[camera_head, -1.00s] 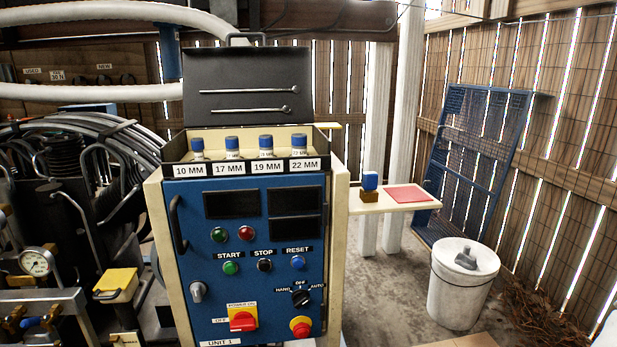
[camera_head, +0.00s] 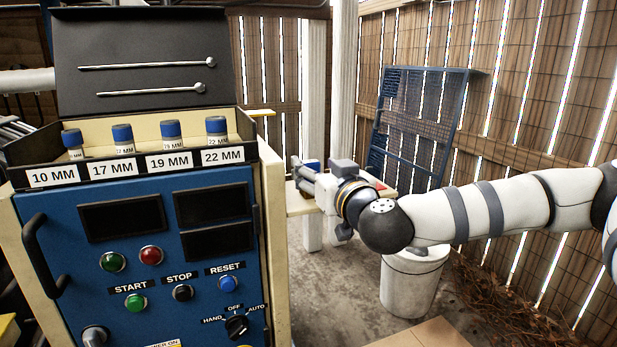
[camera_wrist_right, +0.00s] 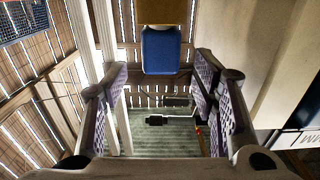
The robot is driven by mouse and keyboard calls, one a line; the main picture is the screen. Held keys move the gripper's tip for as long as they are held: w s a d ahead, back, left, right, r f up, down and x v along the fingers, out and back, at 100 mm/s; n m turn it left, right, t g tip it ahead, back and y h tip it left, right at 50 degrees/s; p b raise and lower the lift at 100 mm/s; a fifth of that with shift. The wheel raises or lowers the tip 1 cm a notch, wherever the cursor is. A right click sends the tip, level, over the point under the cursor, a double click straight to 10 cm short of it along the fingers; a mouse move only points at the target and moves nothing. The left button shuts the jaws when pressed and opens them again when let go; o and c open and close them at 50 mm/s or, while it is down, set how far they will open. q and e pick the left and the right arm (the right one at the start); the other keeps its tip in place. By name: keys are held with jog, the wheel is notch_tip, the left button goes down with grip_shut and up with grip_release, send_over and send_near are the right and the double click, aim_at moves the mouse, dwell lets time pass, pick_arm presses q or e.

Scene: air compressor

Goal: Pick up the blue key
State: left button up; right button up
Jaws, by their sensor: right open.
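The blue key (camera_wrist_right: 160,50) shows as a rounded blue block in the right wrist view, set against a brown base (camera_wrist_right: 161,11). In the head view, a patch of the blue key (camera_head: 311,164) shows beside my right gripper, which partly hides it. My right gripper (camera_head: 300,172) is over the small side shelf. In the wrist view its two padded fingers (camera_wrist_right: 157,76) are open, with the key at the upper part of the gap between them. I cannot tell whether either finger touches it. My left gripper is not in view.
The blue control cabinet (camera_head: 140,230) stands close on the left, with labelled blue-capped bottles (camera_head: 122,138) on top. The pale side shelf (camera_head: 297,204) lies right of it. A white bin (camera_head: 412,285) stands below my right arm. A blue mesh frame (camera_head: 420,120) leans on the fence.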

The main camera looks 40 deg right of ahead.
aim_at(313, 167)
jog(key=x, duration=0.3)
jog(key=shift+w+f, duration=0.25)
jog(key=shift+r, duration=0.1)
jog(key=c, duration=1.3)
jog(key=shift+o, duration=0.2)
